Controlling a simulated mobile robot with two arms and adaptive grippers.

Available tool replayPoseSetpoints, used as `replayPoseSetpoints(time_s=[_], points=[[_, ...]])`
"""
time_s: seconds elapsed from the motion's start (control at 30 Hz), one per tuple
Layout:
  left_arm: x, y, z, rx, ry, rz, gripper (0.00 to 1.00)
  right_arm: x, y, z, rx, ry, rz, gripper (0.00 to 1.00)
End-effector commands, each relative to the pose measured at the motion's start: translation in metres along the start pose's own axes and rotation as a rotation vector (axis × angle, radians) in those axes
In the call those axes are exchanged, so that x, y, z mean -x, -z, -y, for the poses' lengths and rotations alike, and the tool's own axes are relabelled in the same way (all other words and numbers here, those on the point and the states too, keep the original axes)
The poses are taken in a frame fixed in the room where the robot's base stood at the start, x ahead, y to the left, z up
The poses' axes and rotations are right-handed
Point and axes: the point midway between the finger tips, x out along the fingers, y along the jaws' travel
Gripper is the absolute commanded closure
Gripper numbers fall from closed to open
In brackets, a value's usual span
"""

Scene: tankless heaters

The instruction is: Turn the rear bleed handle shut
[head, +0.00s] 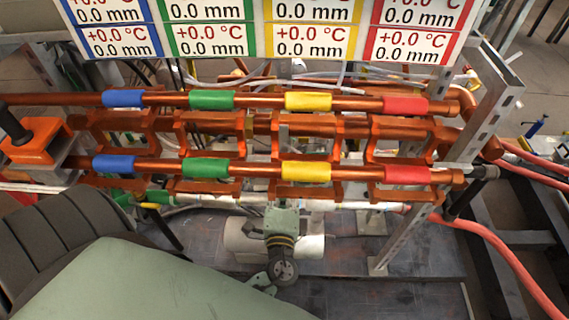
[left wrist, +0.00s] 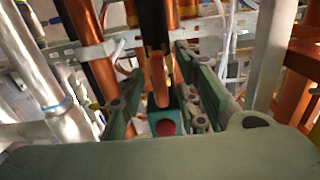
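In the left wrist view my left gripper (left wrist: 158,62) has its two green fingers spread apart. A dark bar (left wrist: 154,22) with an orange-brown lower end lies in the gap between them. I see no finger clearly touching it, and I cannot tell for sure that it is the rear bleed handle. In the head view a black handle (head: 13,124) rises from an orange block (head: 35,141) at the left edge, by the pipe ends. My left gripper is hidden in the head view. My right gripper is not in view.
Two long copper pipes with coloured bands (head: 211,100) run across the head view. Reading panels (head: 209,42) stand above them. A steel upright (head: 485,110) and red hoses (head: 490,238) are at the right. In the left wrist view, copper and silver pipes (left wrist: 30,60) crowd the fingers.

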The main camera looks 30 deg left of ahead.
Motion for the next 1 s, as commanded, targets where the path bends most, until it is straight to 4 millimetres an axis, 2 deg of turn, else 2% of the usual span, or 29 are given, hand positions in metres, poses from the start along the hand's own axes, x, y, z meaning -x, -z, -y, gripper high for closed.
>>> replayPoseSetpoints(time_s=[0.1,0.37,0.7,1.0], points=[[-0.0064,-0.0003,-0.0001,-0.001,-0.001,0.000,0.70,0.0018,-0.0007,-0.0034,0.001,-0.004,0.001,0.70],[-0.0073,-0.0003,-0.0007,0.000,-0.001,-0.001,0.70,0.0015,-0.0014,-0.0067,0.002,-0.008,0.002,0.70],[-0.0071,-0.0002,-0.0003,0.000,0.000,0.000,1.00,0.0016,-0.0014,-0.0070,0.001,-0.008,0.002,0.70],[-0.0073,-0.0002,0.0004,-0.006,0.001,0.000,1.00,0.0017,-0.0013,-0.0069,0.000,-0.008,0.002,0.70]])
